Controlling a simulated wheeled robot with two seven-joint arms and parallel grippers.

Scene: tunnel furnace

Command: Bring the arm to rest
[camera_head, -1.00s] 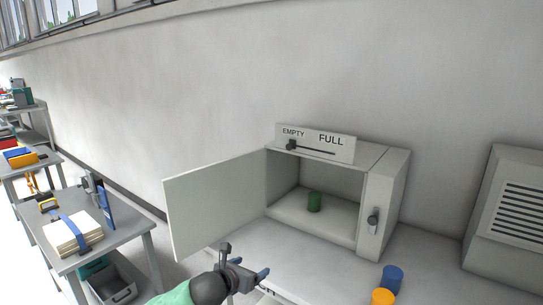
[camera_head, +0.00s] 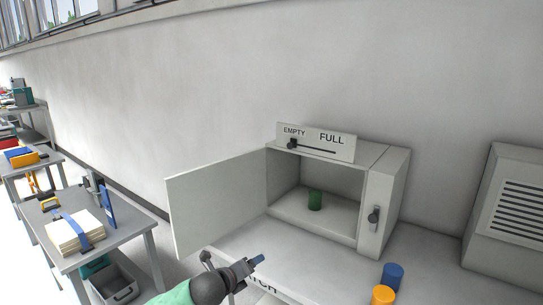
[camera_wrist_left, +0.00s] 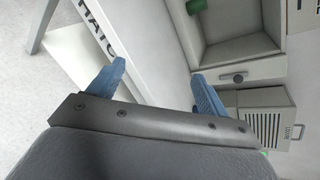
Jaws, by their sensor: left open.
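My left gripper (camera_head: 256,262) is in front of the open furnace box (camera_head: 382,205), low in the head view, and holds nothing. In the left wrist view its two blue fingers (camera_wrist_left: 160,88) stand wide apart with nothing between them. A green cylinder (camera_head: 315,200) stands upright inside the box; part of it also shows at the top of the left wrist view (camera_wrist_left: 196,5). The box door (camera_head: 218,200) is swung open to the left. The slider (camera_head: 292,144) on the sign above the box is at the EMPTY end. My right gripper is not in view.
A blue cylinder (camera_head: 392,276) and an orange cylinder (camera_head: 383,295) stand on the table (camera_head: 330,265) right of my gripper. A vented grey box (camera_head: 510,205) is at the far right. A side table (camera_head: 110,235) with papers stands at the left.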

